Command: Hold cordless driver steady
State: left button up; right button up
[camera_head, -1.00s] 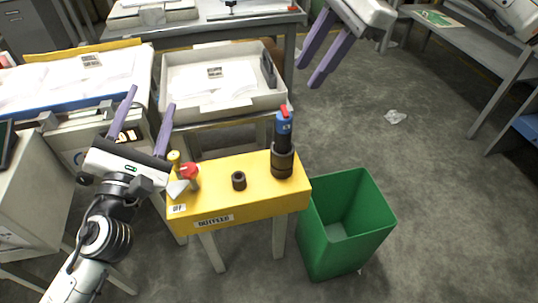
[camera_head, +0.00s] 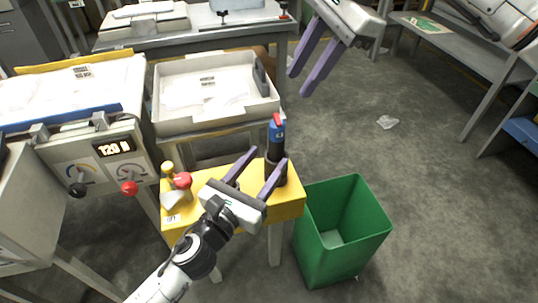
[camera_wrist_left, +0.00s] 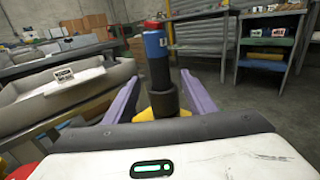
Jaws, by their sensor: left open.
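The cordless driver, a blue and black upright body with a red top (camera_head: 277,135), stands in a dark holder on the yellow stand (camera_head: 291,205). It also shows in the left wrist view (camera_wrist_left: 157,46), framed between the fingers. My left gripper (camera_head: 262,157) is open, its purple fingers reaching over the stand toward the driver's lower part; I cannot tell whether the tips are beside it or just short of it. Nothing is held. The dark ring seen on the stand earlier is hidden by this gripper. My right gripper (camera_head: 299,85) is open and empty, above the floor at the upper right.
A green bin (camera_head: 375,235) stands right of the stand. A white tray (camera_head: 270,106) is behind it, and a control panel (camera_head: 97,160) is at left.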

aim_at(284, 137)
pick_arm(q)
jog(key=x, duration=1)
